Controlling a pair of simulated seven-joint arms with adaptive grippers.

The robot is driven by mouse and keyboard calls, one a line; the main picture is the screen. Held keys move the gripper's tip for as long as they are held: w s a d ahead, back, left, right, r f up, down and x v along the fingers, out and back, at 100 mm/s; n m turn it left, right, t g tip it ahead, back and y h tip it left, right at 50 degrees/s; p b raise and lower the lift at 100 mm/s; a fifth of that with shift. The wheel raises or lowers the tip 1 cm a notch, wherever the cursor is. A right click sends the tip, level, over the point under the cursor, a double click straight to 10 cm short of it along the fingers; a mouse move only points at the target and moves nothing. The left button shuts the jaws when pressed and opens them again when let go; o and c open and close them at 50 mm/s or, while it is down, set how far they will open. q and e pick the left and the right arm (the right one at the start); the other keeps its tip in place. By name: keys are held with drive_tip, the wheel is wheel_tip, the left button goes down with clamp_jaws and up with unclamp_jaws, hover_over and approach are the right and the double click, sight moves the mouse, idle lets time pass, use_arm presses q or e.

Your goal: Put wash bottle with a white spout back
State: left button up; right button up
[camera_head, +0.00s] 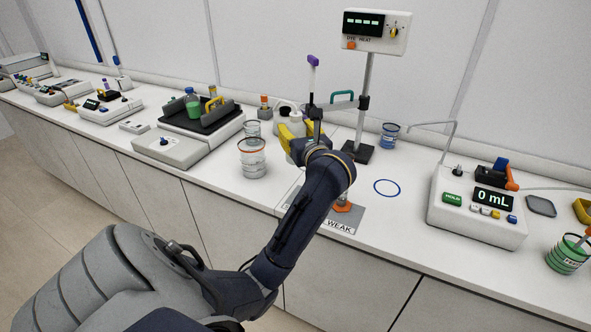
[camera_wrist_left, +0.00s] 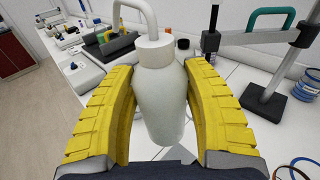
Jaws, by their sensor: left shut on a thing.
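The wash bottle is white with a white spout. It shows in the left wrist view (camera_wrist_left: 163,100) upright between the two yellow fingers. My left gripper (camera_wrist_left: 162,112) is shut on its body. The rest of the bottle is hidden there by the fingers. I cannot tell if its base touches the bench. My right gripper is in neither view.
A stand (camera_head: 364,110) with a display box (camera_head: 376,30) is close right of the gripper. A glass beaker (camera_head: 253,163) stands left. A blue ring (camera_head: 387,187) marks bare bench on the right, before a "0 mL" device (camera_head: 476,210). A grey "WEAK" plate (camera_head: 346,218) lies below my arm.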

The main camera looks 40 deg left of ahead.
use_arm(q)
wheel_tip(320, 180, down, 14)
drive_tip(key=shift+r, duration=0.25)
idle(0.4)
drive_tip(key=shift+f, duration=0.1)
drive_tip(key=o, duration=0.8)
drive_tip(key=shift+f, duration=0.1)
drive_tip(key=v, duration=1.2)
drive_tip(key=shift+r, duration=0.25)
